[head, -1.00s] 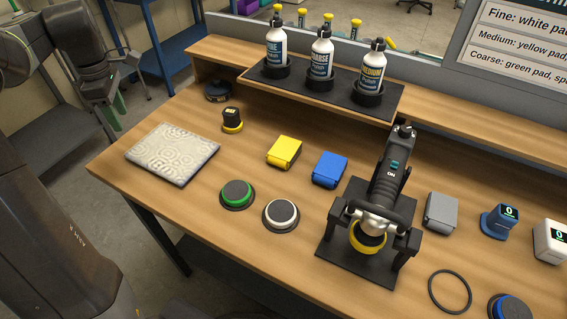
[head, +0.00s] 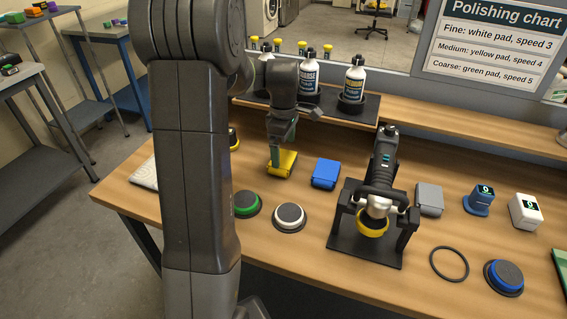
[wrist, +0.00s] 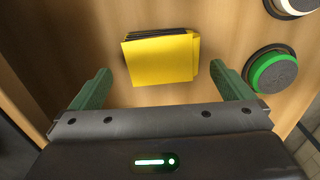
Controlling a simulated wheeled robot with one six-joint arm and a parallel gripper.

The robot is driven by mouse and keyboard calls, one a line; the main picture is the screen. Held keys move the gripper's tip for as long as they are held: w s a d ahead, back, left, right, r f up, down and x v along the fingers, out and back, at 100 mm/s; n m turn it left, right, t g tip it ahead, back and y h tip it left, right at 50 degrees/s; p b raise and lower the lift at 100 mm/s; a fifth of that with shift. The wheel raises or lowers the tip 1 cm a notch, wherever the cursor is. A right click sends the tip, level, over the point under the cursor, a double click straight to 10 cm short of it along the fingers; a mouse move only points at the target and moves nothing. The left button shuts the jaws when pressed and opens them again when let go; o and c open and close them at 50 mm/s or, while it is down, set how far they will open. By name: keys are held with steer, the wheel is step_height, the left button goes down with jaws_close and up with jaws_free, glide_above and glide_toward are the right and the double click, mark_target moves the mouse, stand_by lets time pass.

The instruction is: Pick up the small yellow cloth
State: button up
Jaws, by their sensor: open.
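The small yellow cloth (head: 283,163) is a folded block lying on the wooden bench, left of a folded blue cloth (head: 326,174). In the wrist view the yellow cloth (wrist: 161,58) lies ahead of and between my two green fingers. My gripper (head: 280,156) points down at the cloth in the head view, hiding part of it. My gripper (wrist: 165,90) is open in the wrist view, with nothing held. Whether the fingertips touch the cloth cannot be told.
A green pad (head: 245,204) and a white pad (head: 289,217) lie in front of the cloth. A polisher (head: 380,190) stands in its holder to the right. Bottles (head: 354,84) stand on the raised shelf behind. A grey cloth (head: 429,199) lies further right.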

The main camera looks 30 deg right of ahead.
mark_target(283, 159)
step_height(283, 159, down, 4)
steer(key=shift+a+f, duration=0.1)
steer(key=shift+w, duration=0.1)
steer(key=c, duration=0.9)
step_height(283, 159, up, 10)
steer(key=o, duration=0.4)
steer(key=c, duration=0.4)
steer(key=shift+a, duration=0.1)
